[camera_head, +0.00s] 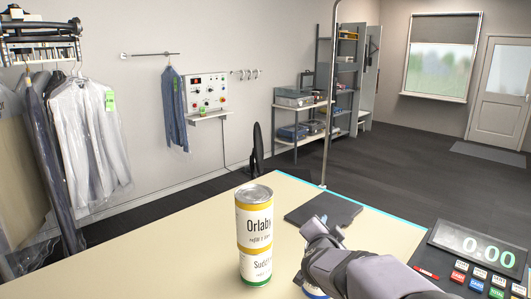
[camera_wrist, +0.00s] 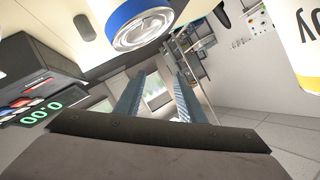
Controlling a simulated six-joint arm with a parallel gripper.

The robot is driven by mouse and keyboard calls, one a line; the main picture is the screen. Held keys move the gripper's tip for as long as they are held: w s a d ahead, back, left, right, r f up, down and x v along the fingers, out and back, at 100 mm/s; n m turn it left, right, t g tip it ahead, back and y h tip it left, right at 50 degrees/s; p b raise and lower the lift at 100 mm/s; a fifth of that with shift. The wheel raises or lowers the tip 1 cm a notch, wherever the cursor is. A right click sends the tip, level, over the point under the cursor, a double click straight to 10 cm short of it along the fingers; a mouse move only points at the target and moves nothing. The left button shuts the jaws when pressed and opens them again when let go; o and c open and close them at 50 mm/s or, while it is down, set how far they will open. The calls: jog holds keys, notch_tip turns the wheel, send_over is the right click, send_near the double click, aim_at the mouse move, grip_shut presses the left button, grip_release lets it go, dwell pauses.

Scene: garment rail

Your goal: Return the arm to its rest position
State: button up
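My gripper (camera_head: 322,226) is over the counter in the head view, reaching in from the lower right, beside a dark flat pad. In the wrist view its two fingers (camera_wrist: 160,76) stand apart with nothing seen between them. A can labelled "Orlab…" with yellow bands (camera_head: 255,212) stands left of my gripper, on top of a "Sudz…" can with a green band (camera_head: 256,266); they look stacked. A blue-banded can (camera_head: 315,293) is mostly hidden under my arm. It shows at the top of the wrist view (camera_wrist: 140,24), apart from the fingers.
The pale counter (camera_head: 165,258) has free room left of the cans. The dark pad (camera_head: 338,205) lies near its far edge, by a thin upright pole (camera_head: 329,120). A register (camera_head: 476,255) reading 0.00 stands at right. Bagged garments (camera_head: 88,145) hang at left.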

jog(key=s+a+f+n+g+y+b, duration=0.1)
jog(key=s+a+f+n+g+y, duration=0.5)
jog(key=s+f, duration=0.6)
jog(key=s+d+f+n+g+b, duration=0.1)
jog(key=s+f, duration=0.4)
jog(key=s, duration=0.7)
jog(key=s+d+f+n+g+h+b, duration=0.1)
jog(key=s+f+n+g, duration=0.3)
jog(key=s, duration=0.8)
notch_tip(320, 180, down, 3)
jog(key=d+g+b, duration=0.1)
jog(key=g, duration=0.1)
jog(key=shift+d+r+n+g+h, duration=0.2)
jog(key=shift+d+n+g+h, duration=0.05)
jog(key=shift+n+g+h, duration=0.05)
